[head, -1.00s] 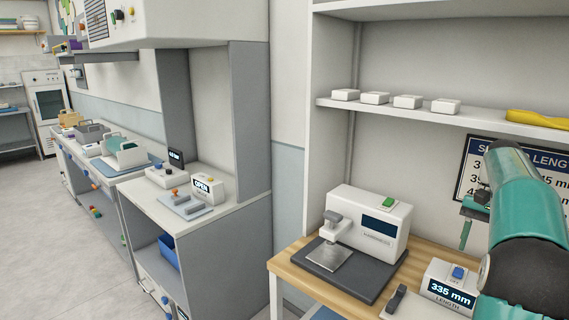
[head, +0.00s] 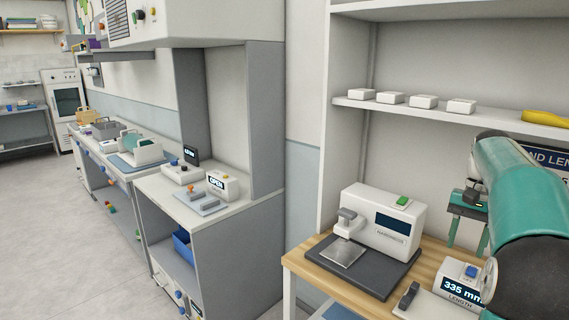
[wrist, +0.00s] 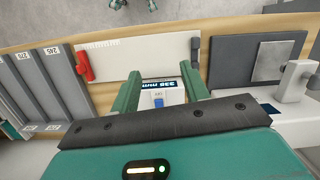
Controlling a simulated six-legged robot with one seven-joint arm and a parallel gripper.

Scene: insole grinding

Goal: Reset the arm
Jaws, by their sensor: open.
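My arm (head: 515,185) is teal and reaches in from the right of the head view. My gripper (head: 468,222) hangs over the right end of the wooden bench, partly hidden by the arm. In the wrist view my gripper (wrist: 160,90) shows two teal fingers spread apart with nothing between them. The length gauge (head: 458,284), with a blue button and a "335 mm" display, lies below the gripper; it also shows between the fingers in the wrist view (wrist: 171,95). I cannot tell the exact height of the fingers above it.
A hardness tester (head: 384,222) on a dark base stands left of the gripper on the wooden bench (head: 310,268). A shelf (head: 400,107) with several white boxes is above. In the wrist view, a red clamp (wrist: 83,65) and a slotted rack (wrist: 38,85) lie to the left.

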